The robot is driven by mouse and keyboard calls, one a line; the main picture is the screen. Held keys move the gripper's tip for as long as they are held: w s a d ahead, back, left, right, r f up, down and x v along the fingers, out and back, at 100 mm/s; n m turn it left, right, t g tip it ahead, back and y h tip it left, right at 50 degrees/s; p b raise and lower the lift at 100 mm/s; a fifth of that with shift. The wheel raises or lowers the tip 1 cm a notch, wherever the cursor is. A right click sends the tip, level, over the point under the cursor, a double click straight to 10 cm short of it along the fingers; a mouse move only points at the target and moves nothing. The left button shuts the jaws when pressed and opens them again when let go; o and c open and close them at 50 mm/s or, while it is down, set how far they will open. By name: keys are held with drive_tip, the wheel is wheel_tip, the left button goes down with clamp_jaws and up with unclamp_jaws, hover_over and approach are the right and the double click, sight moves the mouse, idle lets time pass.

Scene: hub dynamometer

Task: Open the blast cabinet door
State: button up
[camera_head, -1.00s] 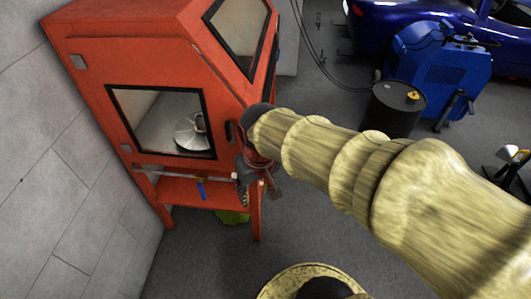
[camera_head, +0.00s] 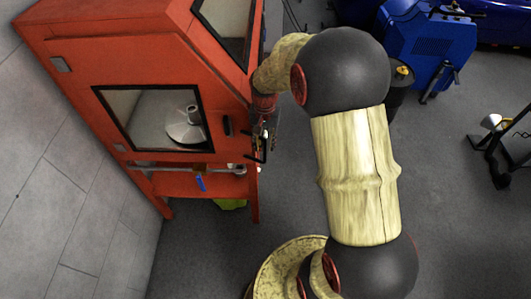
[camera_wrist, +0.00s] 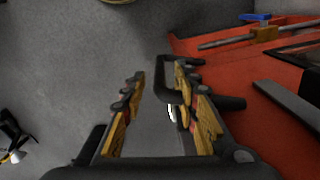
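The orange-red blast cabinet (camera_head: 75,100) stands at left in the head view, its near face holding a black-framed window (camera_head: 150,118). The door looks closed. In the wrist view my gripper (camera_wrist: 160,115) is open, fingers apart. A dark bracket-shaped handle (camera_wrist: 161,80) reaches from the cabinet (camera_wrist: 225,55) into the space between the fingers, close to the right finger; contact cannot be told.
A bar with a blue lever (camera_head: 201,183) runs below the window. A grey block wall (camera_head: 60,220) is close on the left. A blue machine (camera_head: 430,45) and a dark drum (camera_head: 398,85) stand behind my arm. Grey floor (camera_head: 450,230) is open at right.

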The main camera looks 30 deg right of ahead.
sight(265, 153)
wheel_tip(265, 153, down, 6)
drive_tip(key=shift+f+b, duration=0.1)
drive_tip(key=shift+b, duration=0.6)
drive_tip(key=shift+c, duration=1.1)
clamp_jaws()
